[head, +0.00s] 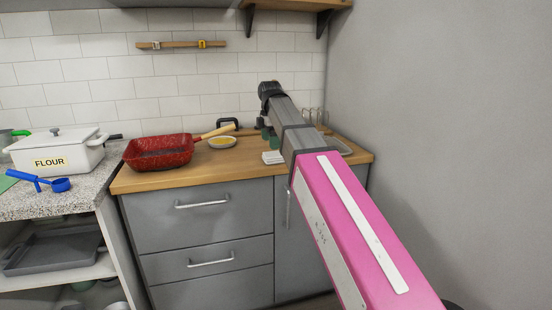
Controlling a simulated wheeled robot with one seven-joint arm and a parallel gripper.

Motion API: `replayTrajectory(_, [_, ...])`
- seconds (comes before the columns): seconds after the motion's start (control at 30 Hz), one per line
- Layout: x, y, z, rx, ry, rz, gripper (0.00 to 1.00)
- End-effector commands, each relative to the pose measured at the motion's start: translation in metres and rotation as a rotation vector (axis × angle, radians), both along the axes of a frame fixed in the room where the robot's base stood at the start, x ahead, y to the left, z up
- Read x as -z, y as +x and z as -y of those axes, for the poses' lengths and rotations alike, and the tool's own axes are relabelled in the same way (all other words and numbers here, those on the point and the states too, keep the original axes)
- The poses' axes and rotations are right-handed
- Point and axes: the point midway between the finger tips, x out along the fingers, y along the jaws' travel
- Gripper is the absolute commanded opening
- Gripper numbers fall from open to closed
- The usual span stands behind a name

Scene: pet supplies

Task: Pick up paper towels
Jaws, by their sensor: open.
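A small white stack (273,157), which looks like folded paper towels, lies on the wooden counter (190,178) near its front edge. It is small in the picture and I cannot be sure what it is. My pink and grey arm reaches in from the lower right to above the counter. I cannot tell the exact gap. The arm hides part of the counter behind it.
A red pan (160,152) with a wooden handle and a small bowl of something yellow (222,142) stand left of the gripper. A wire rack (314,117) and a grey wall (440,100) are to the right. A white flour box (55,150) and blue scoop (60,185) sit far left.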

Motion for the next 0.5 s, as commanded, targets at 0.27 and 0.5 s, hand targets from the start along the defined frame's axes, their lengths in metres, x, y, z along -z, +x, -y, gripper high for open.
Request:
replayTrajectory(0.27, [0.021,0.001,0.001,0.001,0.0,0.0,1.0])
replayTrajectory(0.5, [0.051,0.003,0.005,0.0,0.0,-0.001,1.0])
